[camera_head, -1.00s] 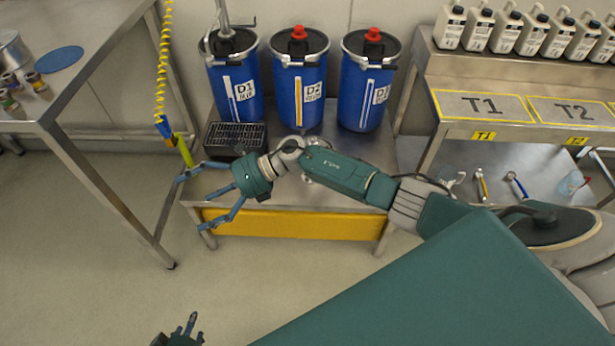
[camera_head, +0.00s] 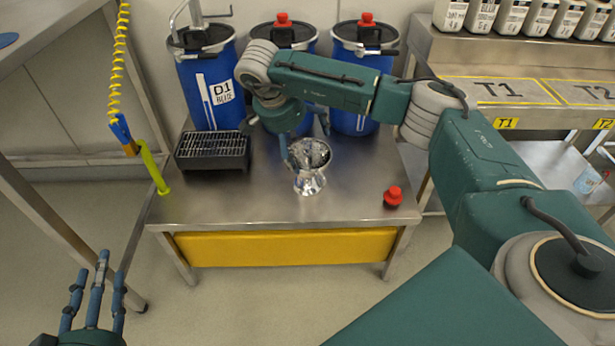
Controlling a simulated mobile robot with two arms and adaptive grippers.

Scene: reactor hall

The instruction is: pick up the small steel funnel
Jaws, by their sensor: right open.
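The small steel funnel (camera_head: 311,183) stands on the steel bench (camera_head: 230,206), wide mouth up, near the middle of the top. It is shiny. My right gripper (camera_head: 289,145) is open, with its fingers pointing down just behind and to the left of the funnel's rim. One finger overlaps the rim's left edge in the picture; I cannot tell whether it touches. My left gripper (camera_head: 96,290) is at the lower left, low in front of the bench, its fingers apart and empty.
A black grated box (camera_head: 212,150) sits left of the funnel, and a red cap (camera_head: 393,196) lies to its right. Blue drums, including D1 (camera_head: 212,88), stand behind. The front of the bench is clear.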

